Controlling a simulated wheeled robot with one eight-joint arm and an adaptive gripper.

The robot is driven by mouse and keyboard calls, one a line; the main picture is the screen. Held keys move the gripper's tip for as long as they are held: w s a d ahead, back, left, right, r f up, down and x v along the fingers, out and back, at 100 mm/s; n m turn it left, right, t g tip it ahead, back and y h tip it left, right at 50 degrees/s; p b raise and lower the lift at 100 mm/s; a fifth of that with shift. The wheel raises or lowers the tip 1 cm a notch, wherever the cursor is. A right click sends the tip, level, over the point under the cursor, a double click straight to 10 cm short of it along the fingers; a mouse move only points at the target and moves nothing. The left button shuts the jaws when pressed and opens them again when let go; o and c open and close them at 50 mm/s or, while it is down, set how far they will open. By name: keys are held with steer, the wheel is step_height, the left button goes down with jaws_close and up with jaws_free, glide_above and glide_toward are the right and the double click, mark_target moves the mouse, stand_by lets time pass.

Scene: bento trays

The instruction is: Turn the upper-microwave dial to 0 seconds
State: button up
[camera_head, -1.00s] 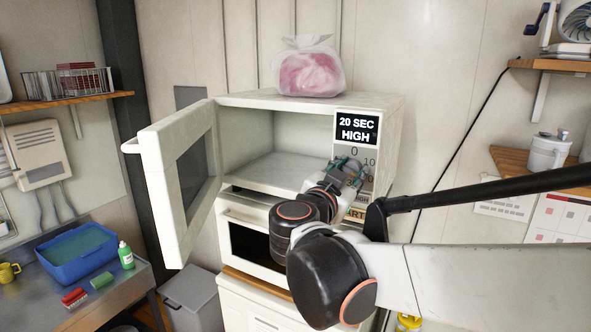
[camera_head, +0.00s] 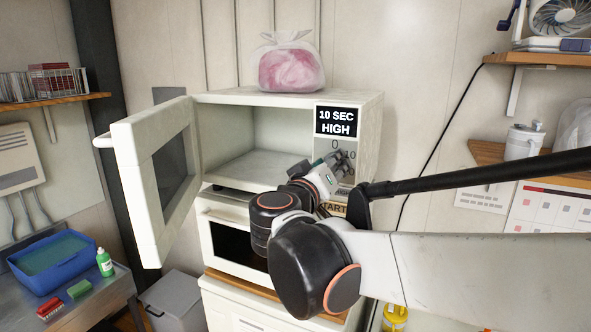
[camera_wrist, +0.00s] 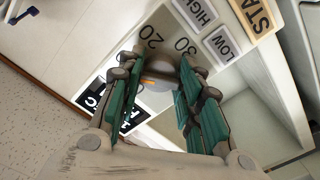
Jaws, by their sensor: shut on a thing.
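The upper microwave (camera_head: 368,112) has its door (camera_head: 140,150) swung open to the left. Its display (camera_head: 338,121) reads "10 SEC HIGH". My gripper (camera_head: 342,163) is at the control panel (camera_head: 349,175) below the display and covers the dial in the head view. In the wrist view my gripper (camera_wrist: 158,66) has its green-padded fingers on both sides of the pale dial (camera_wrist: 157,92), shut on it. The numbers 20 and 30 show past the fingertips. The dial's pointer position is hard to make out. The display (camera_wrist: 98,98) is partly behind a finger.
HIGH, LOW and START buttons (camera_head: 331,209) lie just below the gripper. A bag with pink contents (camera_head: 290,66) sits on the upper microwave. A second microwave (camera_head: 222,232) stands underneath. A blue tub (camera_head: 52,262) is on the left counter.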

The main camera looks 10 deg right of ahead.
steer(key=n+b, duration=0.1)
steer(key=n, duration=1)
steer(key=shift+r, duration=0.1)
stand_by(0.5)
steer(key=o, duration=1.1)
steer(key=shift+c, duration=0.2)
steer(key=v, duration=1.2)
